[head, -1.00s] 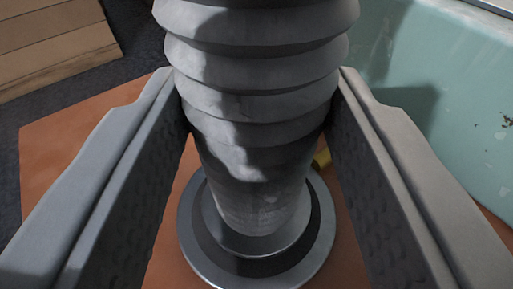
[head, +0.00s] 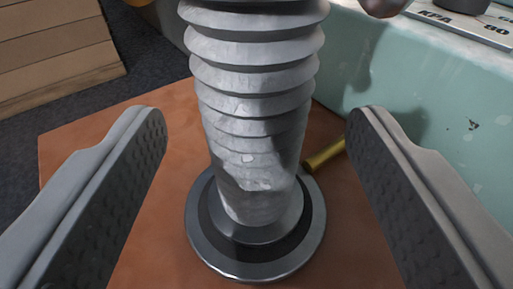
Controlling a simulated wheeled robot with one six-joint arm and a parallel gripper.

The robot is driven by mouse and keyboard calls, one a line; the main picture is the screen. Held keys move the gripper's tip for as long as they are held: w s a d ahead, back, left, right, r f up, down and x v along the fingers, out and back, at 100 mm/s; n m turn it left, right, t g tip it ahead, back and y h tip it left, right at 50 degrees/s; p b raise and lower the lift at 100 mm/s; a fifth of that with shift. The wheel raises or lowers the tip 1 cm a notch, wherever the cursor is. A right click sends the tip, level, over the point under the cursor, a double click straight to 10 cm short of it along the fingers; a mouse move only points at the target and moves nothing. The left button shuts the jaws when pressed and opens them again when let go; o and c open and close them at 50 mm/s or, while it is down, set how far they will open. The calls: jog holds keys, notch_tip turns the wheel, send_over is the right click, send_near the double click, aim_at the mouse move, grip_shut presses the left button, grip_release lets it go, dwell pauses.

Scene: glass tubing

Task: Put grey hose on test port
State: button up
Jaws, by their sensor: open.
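The grey hose (head: 255,75) is ribbed and stands upright in the middle of the head view; its top runs out of the picture. Its smooth lower end sits down in the ring of the test port (head: 307,240), a round metal flange with a dark inner band. My gripper (head: 258,135) is open, one finger on each side of the hose, with clear gaps and no contact. The inside of the port is hidden by the hose end.
The port stands on an orange-brown surface (head: 80,165). A brass-coloured rod (head: 326,155) lies just right of the hose. A worn pale green casing (head: 440,120) with a lettered plate (head: 460,25) is at the right. Wooden slats (head: 55,50) and dark floor are at upper left.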

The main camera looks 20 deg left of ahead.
jog(key=v, duration=0.9)
jog(key=shift+s, duration=0.3)
jog(key=s+a+r+m+t+h, duration=0.2)
jog(key=s+r+h, duration=0.2)
jog(key=s+r, duration=1.05)
jog(key=s+a+m+h, duration=0.1)
jog(key=s+a, duration=0.1)
jog(key=s, duration=2.3)
jog(key=shift+a+m, duration=0.3)
jog(key=shift+a, duration=0.1)
jog(key=shift+r, duration=0.1)
jog(key=shift+c, duration=0.4)
